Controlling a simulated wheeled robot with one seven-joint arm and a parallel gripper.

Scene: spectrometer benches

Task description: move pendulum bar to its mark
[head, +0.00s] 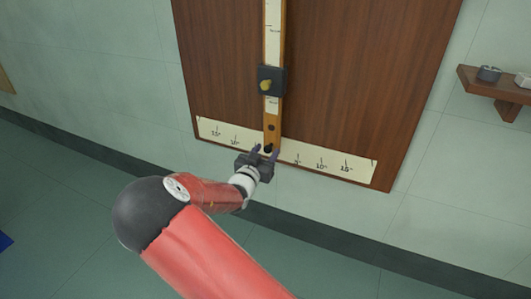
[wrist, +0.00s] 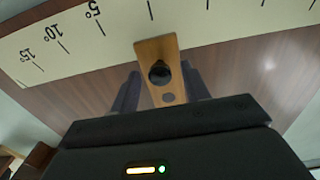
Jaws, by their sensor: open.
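The pendulum bar (head: 274,45) is a long wooden strip with a pale scale, hanging almost straight down the dark wooden board. Its lower end shows in the wrist view (wrist: 149,50), with a dark round knob (wrist: 160,73) on it. The bar's tip points near the unlabelled centre tick of the pale degree scale (head: 335,165), which has 5, 10 and 15 degree labels. My gripper (head: 266,151) is open at the bar's lower end. In the wrist view its two fingers (wrist: 160,88) stand on either side of the bar, with the knob between them; contact is not clear.
A dark block (head: 266,88) with a yellow knob sits on the bar higher up. The wooden board (head: 370,70) is fixed to a tiled wall. A small wooden shelf (head: 485,84) with small items juts out at the right. Floor below the board is clear.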

